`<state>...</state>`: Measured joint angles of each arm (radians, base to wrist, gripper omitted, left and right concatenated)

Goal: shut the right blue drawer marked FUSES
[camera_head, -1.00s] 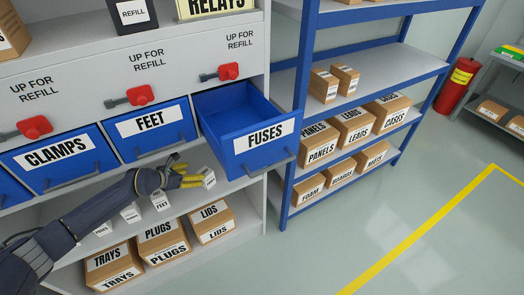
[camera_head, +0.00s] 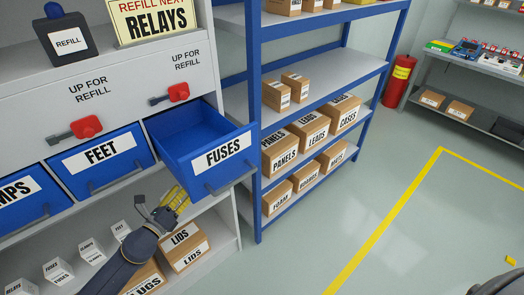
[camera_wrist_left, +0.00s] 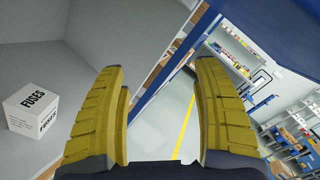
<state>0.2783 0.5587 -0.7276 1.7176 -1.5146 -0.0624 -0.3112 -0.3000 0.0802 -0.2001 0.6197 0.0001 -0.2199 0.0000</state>
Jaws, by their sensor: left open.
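The blue drawer marked FUSES (camera_head: 224,152) stands pulled out of the grey cabinet, and its visible inside is empty. Its grey bar handle runs low along the front. My left gripper (camera_head: 176,200) has yellow fingers and is just below the drawer's near left part, close to it. In the left wrist view the two fingers (camera_wrist_left: 160,115) stand apart with nothing between them. Part of what seems to be my right arm shows dark at the bottom right corner of the head view; its jaws cannot be made out.
The FEET drawer (camera_head: 104,155) is beside it on the left. A small white FUSES box (camera_wrist_left: 33,110) sits on a grey surface in the left wrist view. Boxes marked LIDS (camera_head: 184,246) stand below. A blue-framed shelf (camera_head: 253,120) is close on the right, with open floor beyond.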

